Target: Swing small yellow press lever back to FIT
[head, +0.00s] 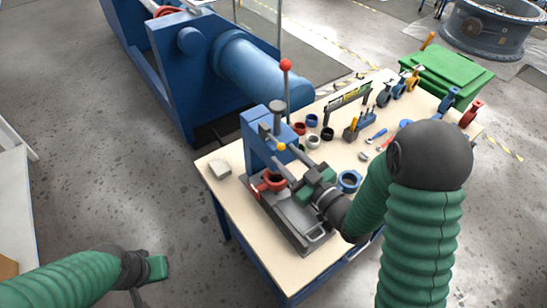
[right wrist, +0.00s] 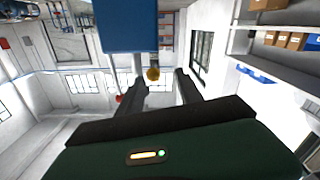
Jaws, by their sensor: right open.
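The blue press (head: 256,135) stands on the near left part of the table. Its small yellow lever knob (head: 281,147) sits on the press's right side; the yellow knob also shows in the right wrist view (right wrist: 152,74). A taller lever with a red ball (head: 286,65) rises beside it. My right gripper (head: 294,176) is open, just below and beside the yellow knob. In the right wrist view the knob appears between the two fingers (right wrist: 158,86), beyond their tips, not gripped. No FIT mark is readable. My left gripper (head: 156,268) hangs at lower left, away from the table.
A red valve (head: 272,181) sits under the press on its grey base (head: 302,226). The wooden table (head: 222,181) carries rings, tools and small valves behind. A blue ring (head: 348,181) lies right of my gripper. A green bin (head: 450,68) stands beyond the table.

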